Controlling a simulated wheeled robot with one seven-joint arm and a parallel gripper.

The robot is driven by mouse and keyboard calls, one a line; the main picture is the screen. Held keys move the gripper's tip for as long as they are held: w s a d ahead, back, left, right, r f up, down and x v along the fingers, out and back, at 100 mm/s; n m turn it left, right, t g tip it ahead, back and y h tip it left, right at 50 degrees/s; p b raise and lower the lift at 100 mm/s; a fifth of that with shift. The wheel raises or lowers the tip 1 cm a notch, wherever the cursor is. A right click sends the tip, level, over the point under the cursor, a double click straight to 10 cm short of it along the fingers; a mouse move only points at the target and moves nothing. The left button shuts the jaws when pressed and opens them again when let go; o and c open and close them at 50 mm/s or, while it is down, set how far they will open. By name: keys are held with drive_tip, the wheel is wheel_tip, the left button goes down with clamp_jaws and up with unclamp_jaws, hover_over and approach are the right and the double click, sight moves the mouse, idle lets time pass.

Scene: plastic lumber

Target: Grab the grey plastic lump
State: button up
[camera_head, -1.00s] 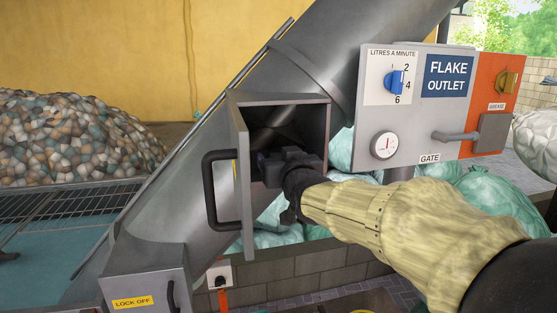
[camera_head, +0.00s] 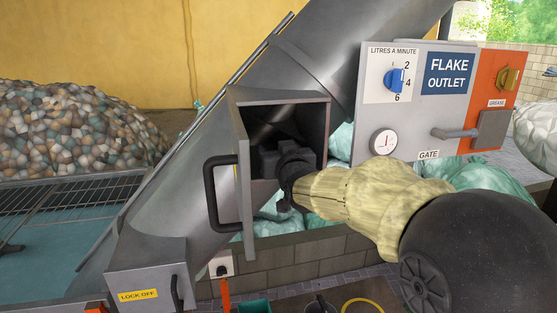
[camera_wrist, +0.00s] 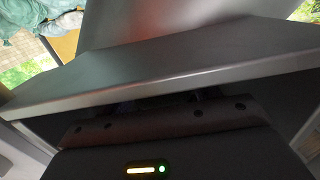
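I cannot make out the grey plastic lump in either view. My gripper (camera_head: 268,160) is inside the open square hatch box (camera_head: 327,118) on the side of the sloping grey chute (camera_head: 312,70). Its dark body shows in the opening, but its fingertips are lost in the shadow, so I cannot tell if they are open, shut or holding anything. In the wrist view, the grey metal edge of the box (camera_wrist: 170,80) crosses in front of the dark gripper housing (camera_wrist: 160,135) and hides the fingers. The hatch door (camera_head: 243,170) with its black handle (camera_head: 212,190) hangs open at the left.
The flake outlet panel (camera_head: 447,75) with a blue dial, a gauge and a gate lever stands to the right, close to my arm. Green sacks (camera_head: 490,178) lie behind it. A lock-off box (camera_head: 145,265) is at lower left. A heap of flakes (camera_head: 75,130) lies at far left.

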drive_tip(key=shift+s+a, duration=0.1)
drive_tip(key=shift+a, duration=0.1)
drive_tip(key=c, duration=0.8)
drive_tip(key=shift+o, duration=0.2)
drive_tip(key=shift+r+b, duration=0.1)
drive_tip(key=shift+b, duration=0.45)
drive_tip(key=shift+r+b, duration=0.3)
drive_tip(key=shift+r, duration=0.1)
wheel_tip(320, 180, up, 6)
drive_tip(key=shift+s+d+r+b, duration=0.1)
drive_tip(key=shift+s+d+b, duration=0.05)
drive_tip(key=shift+b, duration=0.45)
drive_tip(key=p+v, duration=0.1)
drive_tip(key=v, duration=1.3)
drive_tip(key=shift+s+f+p, duration=0.2)
drive_tip(key=shift+s+p, duration=0.05)
drive_tip(key=shift+p, duration=0.05)
